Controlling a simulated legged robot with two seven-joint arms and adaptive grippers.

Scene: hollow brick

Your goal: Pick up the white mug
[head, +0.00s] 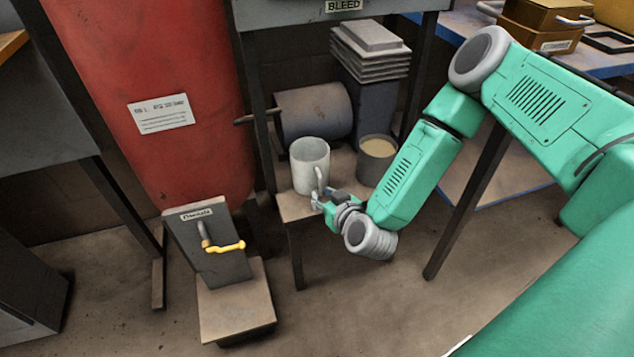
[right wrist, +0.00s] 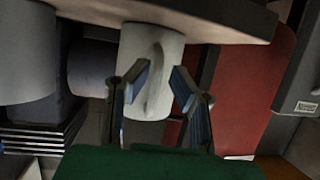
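The white mug (head: 308,165) stands upright on a small low shelf, its handle facing the front right in the head view. My right gripper (head: 322,202) is at the mug's handle side. In the right wrist view, which looks upside down, the mug (right wrist: 135,50) hangs from the top and its handle shows between the two fingers of my right gripper (right wrist: 160,76). The fingers are apart, one on each side of the handle, with gaps visible; I cannot tell whether either touches it. My left gripper is not in view.
A grey pot (head: 376,168) with beige contents stands right of the mug. A grey cylinder (head: 314,112) lies behind it, and stacked plates (head: 370,66) are at the back. A red tank (head: 150,60) and a panel with a yellow lever (head: 225,246) are to the left.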

